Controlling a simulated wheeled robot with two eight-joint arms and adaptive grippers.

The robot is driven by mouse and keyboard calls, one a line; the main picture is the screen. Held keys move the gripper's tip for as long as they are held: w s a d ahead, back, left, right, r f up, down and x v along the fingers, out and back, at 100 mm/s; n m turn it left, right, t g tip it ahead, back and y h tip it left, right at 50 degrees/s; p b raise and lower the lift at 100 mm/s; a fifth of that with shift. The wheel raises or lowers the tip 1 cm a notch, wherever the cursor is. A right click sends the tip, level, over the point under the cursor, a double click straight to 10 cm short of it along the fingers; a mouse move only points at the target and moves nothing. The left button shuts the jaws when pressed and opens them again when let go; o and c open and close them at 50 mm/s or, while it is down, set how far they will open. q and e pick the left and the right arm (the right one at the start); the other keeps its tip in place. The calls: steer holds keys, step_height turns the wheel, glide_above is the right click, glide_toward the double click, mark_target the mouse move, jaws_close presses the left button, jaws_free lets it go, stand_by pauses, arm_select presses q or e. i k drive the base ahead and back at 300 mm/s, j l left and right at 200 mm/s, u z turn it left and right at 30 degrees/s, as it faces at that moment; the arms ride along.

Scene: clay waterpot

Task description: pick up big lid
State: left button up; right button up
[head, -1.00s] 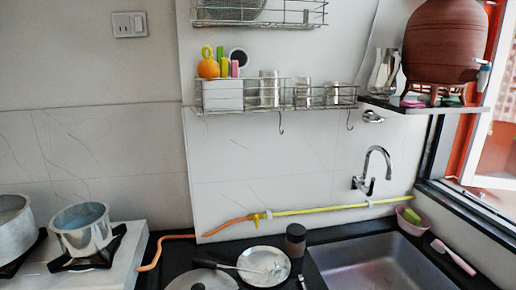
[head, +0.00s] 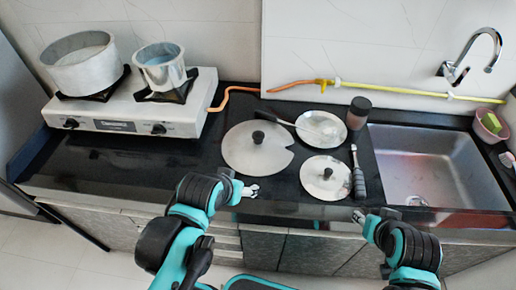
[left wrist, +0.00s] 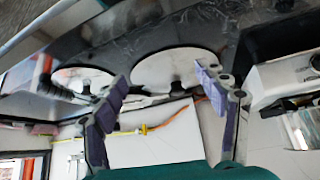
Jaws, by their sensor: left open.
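The big lid (head: 245,160), a round metal disc with a dark knob and a notch in its right edge, lies flat on the black counter. It also shows in the left wrist view (left wrist: 170,65), with its knob between and beyond the fingers. My left gripper (head: 247,190) is open and empty near the lid's front edge, not touching the knob; its two purple-padded fingers are spread in the left wrist view (left wrist: 163,88). My right gripper (head: 360,216) is at the counter's front edge, right of centre, apart from the lid; its jaws are too small to read.
A smaller lid (head: 318,184) lies right of the big lid, with a dark-handled tool (head: 358,176) beside it. Behind are a plate (head: 325,120) with a utensil and a brown jar (head: 358,112). A stove (head: 190,122) with two pots stands left, a sink (head: 430,180) right.

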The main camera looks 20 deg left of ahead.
mark_target(254, 147)
steer(key=k, duration=0.35)
steer(key=k+u, duration=0.1)
steer(key=u, duration=0.35)
steer(key=k+u, duration=0.1)
steer(key=u, duration=0.35)
steer(key=k+j+u, duration=0.1)
steer(key=u, duration=0.35)
steer(key=l+u, duration=0.25)
steer(key=l, duration=0.2)
steer(key=k+l+u, duration=0.15)
steer(key=l+u, duration=0.15)
steer(key=l, duration=0.15)
